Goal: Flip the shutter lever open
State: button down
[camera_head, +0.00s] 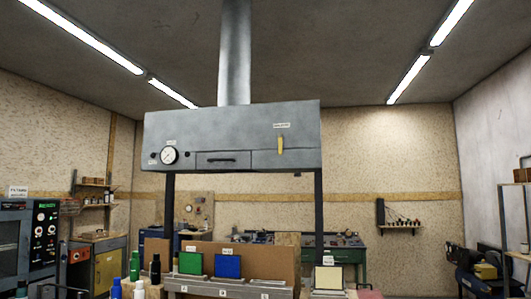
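The likely shutter lever (280,144) is a small yellow upright bar on the front right of a grey metal hood (230,132). A small white label (282,125) sits just above it, too small to read surely. Whether its position means open or shut cannot be told. My gripper is not in view, so its distance from the lever does not show.
The hood stands on dark posts (319,215) under a round duct (235,50). It bears a gauge (170,155) and a panel with a dark handle (221,160). Below are green (190,263) and blue (228,266) panels and several bottles (135,265). Air before the hood looks clear.

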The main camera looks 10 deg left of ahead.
aim_at(280, 135)
jog(key=k, duration=0.75)
jog(key=u, duration=0.4)
jog(key=i, duration=0.55)
jog(key=u, duration=0.45)
jog(key=i, duration=1.1)
jog(key=z, duration=0.3)
